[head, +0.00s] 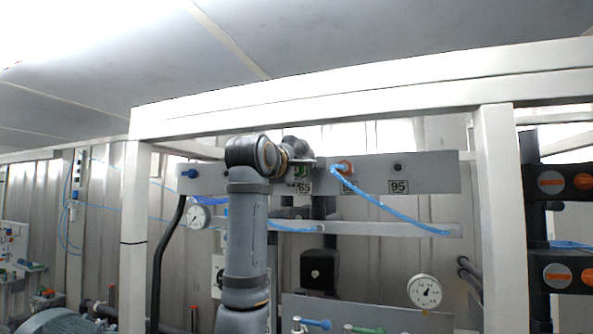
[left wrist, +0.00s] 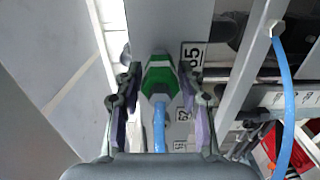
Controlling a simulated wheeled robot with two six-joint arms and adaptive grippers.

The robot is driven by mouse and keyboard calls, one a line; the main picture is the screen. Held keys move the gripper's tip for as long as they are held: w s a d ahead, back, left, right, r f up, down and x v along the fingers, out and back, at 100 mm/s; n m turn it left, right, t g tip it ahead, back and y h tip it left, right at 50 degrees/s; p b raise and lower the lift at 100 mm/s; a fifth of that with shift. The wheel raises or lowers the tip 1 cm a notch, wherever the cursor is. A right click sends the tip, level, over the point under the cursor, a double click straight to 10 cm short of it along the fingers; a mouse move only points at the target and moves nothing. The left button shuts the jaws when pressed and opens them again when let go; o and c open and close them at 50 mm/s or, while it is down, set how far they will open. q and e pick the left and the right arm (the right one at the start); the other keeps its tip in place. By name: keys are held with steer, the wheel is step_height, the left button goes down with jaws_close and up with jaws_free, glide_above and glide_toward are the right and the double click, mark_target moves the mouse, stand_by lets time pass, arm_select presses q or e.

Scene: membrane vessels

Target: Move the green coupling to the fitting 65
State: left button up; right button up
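The green coupling (left wrist: 159,74) has pale bands and a blue hose (left wrist: 159,128) running back from it. In the left wrist view it sits between the fingertips of my left gripper (left wrist: 160,78), which look closed against its sides. The fitting 65 is marked by the label 65 (head: 304,188), also in the left wrist view (left wrist: 192,56). In the head view my left gripper (head: 301,166) is at the panel just above this label, with a bit of green showing. The coupling's far end and the fitting are hidden, so I cannot tell if they are joined. My right gripper is not in view.
The grey panel (head: 435,178) also carries an orange coupling (head: 345,167) with a blue hose, close right of my gripper, and a bare dark fitting (head: 398,168) above label 95 (head: 398,187). A white frame post (head: 494,200) stands to the right. Gauges (head: 425,291) hang below.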

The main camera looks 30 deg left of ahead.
arm_select(q)
steer(key=o, duration=0.3)
steer(key=v, duration=1.2)
steer(key=shift+d, duration=0.1)
